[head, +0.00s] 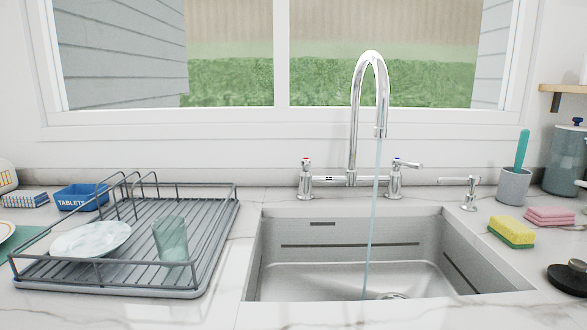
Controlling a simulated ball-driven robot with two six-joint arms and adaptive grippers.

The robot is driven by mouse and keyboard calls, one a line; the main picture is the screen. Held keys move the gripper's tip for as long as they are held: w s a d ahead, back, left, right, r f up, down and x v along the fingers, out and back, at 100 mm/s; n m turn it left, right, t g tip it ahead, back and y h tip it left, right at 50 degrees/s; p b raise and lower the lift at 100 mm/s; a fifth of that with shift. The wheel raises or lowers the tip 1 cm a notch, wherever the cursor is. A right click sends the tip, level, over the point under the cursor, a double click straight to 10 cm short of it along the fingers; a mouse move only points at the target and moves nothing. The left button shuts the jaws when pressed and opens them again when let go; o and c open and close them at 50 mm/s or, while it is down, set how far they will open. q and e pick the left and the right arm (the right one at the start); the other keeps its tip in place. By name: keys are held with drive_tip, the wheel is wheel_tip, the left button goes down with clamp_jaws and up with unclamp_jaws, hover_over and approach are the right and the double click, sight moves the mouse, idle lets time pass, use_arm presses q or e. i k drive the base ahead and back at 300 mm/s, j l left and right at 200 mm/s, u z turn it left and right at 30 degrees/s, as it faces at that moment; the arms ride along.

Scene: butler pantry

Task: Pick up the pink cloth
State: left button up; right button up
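A folded pink cloth (550,216) lies on the marble counter at the right, to the right of the sink. It sits just behind and to the right of a yellow and green sponge (511,232), with a small gap between them. Neither of my grippers shows in the head view, so I cannot see whether they are open or shut.
Water runs from the tall faucet (371,60) into the sink (440,230). A grey cup with a teal brush (514,185), a blue-grey canister (566,160) and a black round object (570,279) stand near the cloth. A dish rack (225,222) with a plate and glass fills the left.

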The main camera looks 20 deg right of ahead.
sight(549, 215)
drive_tip(key=z, duration=2.15)
